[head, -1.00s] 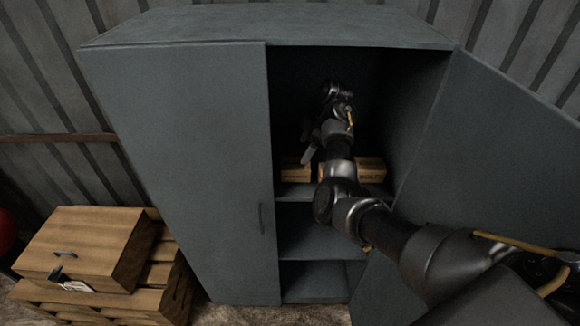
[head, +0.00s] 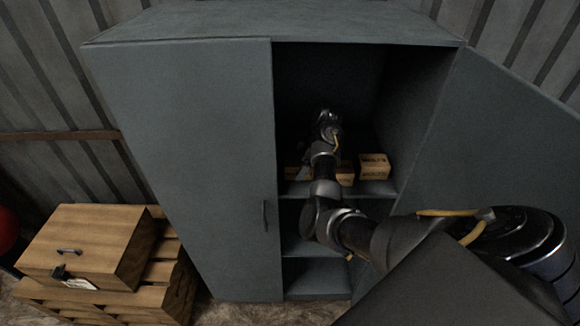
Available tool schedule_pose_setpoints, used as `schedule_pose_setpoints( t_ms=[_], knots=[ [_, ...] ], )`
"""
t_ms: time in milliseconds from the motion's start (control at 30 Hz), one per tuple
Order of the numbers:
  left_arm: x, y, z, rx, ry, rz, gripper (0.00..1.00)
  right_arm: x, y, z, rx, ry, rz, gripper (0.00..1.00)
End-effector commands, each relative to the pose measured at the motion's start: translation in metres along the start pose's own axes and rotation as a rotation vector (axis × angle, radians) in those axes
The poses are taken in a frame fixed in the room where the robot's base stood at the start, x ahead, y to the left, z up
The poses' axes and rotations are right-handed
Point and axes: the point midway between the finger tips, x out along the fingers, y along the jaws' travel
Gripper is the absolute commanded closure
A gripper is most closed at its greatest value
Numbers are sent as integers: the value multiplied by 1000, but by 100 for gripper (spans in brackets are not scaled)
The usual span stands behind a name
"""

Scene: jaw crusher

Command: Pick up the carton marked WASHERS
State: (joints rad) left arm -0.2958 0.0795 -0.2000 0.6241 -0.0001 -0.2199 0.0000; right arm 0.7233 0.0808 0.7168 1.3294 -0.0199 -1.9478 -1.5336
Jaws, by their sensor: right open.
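Several small tan cartons stand in a row on the cabinet's upper visible shelf. The right carton (head: 374,168) shows dark print too small to read surely. The middle carton (head: 346,174) is partly covered by my right arm. I cannot tell which one is marked WASHERS. My left gripper is out of view.
The grey cabinet's left door (head: 190,170) is shut; its right door (head: 500,150) stands open beside my right arm. Lower shelves (head: 310,275) look empty. A wooden box (head: 90,240) sits on a pallet (head: 165,290) at the lower left.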

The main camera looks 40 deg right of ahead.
Motion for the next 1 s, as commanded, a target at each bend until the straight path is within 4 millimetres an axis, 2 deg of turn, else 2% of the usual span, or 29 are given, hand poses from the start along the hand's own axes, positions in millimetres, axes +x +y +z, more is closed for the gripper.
schedule_pose_setpoints(
  t_ms=[133, 333, 800, 1000],
  knots=[
    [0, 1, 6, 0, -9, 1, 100, 9, -2, 12, 14, 0, 6, 11],
    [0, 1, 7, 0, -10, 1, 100, 10, -2, 12, 13, 0, 7, 12],
    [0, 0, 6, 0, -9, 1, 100, 10, -2, 10, 11, 0, 6, 74],
    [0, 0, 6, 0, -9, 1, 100, 9, -1, 10, 11, 1, 8, 76]
  ],
)
